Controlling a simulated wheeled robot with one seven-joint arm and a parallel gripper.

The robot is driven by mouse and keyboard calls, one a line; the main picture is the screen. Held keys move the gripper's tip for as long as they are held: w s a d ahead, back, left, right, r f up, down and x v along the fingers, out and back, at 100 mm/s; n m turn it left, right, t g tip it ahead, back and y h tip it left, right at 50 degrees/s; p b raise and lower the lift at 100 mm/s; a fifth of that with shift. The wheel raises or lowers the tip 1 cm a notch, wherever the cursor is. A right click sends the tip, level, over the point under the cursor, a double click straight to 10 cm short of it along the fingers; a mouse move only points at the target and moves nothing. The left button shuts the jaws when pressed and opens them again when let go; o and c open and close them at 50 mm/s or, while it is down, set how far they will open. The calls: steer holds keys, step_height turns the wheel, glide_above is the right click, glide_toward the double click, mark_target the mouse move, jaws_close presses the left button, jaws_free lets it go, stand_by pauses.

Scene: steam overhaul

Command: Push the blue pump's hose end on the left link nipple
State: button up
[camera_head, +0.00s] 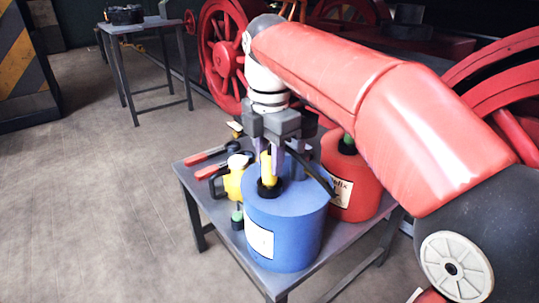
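The blue pump (288,228) is a round blue canister with a white label. It stands upright at the front of a grey table. A yellow part (266,168) with a black collar (268,188) rises from its top. A dark hose (315,170) slants down to the right over the pump's top. My gripper (265,158) points down just above the pump, its fingers around or close in front of the yellow part. I cannot tell whether they touch it or grip anything. I cannot make out the hose end or the left link nipple.
A red canister (358,183) stands behind the pump at right. A yellow jug (235,178), a small dark bottle (237,217) and red-handled tools (207,157) are on the table (205,192). Red wheels (222,58) stand behind. A second table (150,106) is back left.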

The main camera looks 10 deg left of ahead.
steer(key=shift+c, duration=1.1)
step_height(320, 180, up, 6)
steer(key=p, duration=0.6)
steer(key=shift+f, duration=0.2)
stand_by(0.5)
